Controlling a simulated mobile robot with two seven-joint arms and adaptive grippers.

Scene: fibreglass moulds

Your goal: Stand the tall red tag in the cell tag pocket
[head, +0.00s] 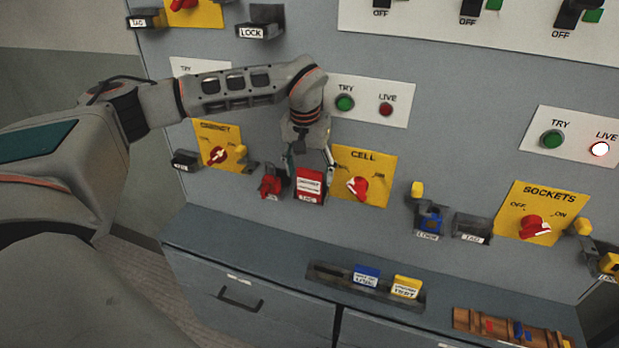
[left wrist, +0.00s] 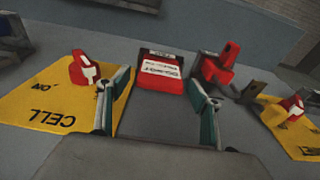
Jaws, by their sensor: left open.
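The tall red tag (head: 310,178) with white print stands upright in the cell tag pocket (head: 308,198), left of the yellow CELL plate (head: 375,192). In the left wrist view the tag (left wrist: 158,72) shows its printed face, with the pocket's labelled edge (left wrist: 160,51) beyond it. My left gripper (head: 309,166) is open just above the tag. Its two green-backed fingers stand apart in the left wrist view (left wrist: 160,82), with the tag between and beyond their tips, not gripped. My right gripper is not in view.
A red padlock (head: 270,186) hangs close beside the tag pocket. The red CELL knob (head: 358,187) sticks out on the other side. Below, a ledge rack (head: 325,272) holds a blue and a yellow tag. A wooden tray (head: 470,322) lies at the right.

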